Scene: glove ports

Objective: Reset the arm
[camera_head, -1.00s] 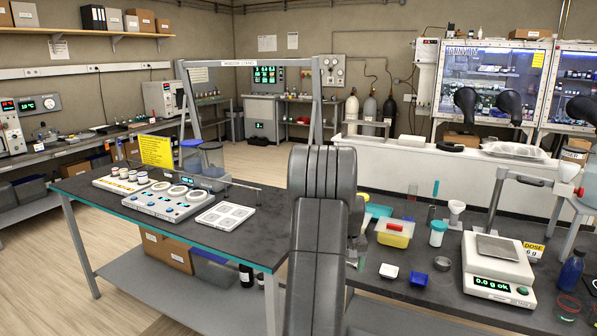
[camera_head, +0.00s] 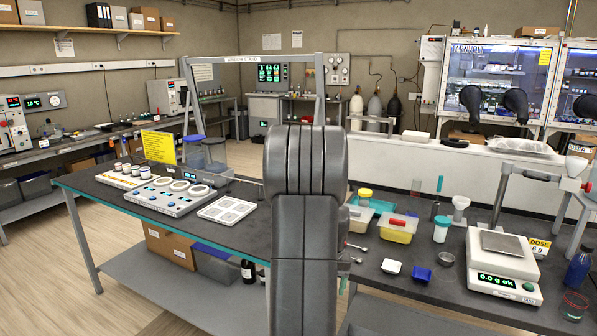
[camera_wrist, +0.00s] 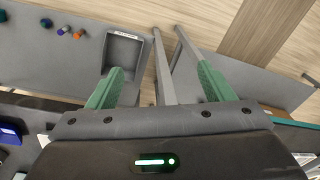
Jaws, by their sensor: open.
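My arm, dark grey, stands upright in the middle of the head view and covers part of the benches. My gripper (camera_wrist: 160,70) shows in the wrist view with two green fingers wide apart and nothing between them. It points down over the gap between the two benches, with grey legs and wood floor below. In the head view the gripper is hidden behind my arm.
The left bench (camera_head: 95,189) carries a knob console (camera_head: 170,196) and a white tray (camera_head: 227,210). A grey bin (camera_wrist: 123,52) lies below. Glovebox ports (camera_head: 471,98) are behind.

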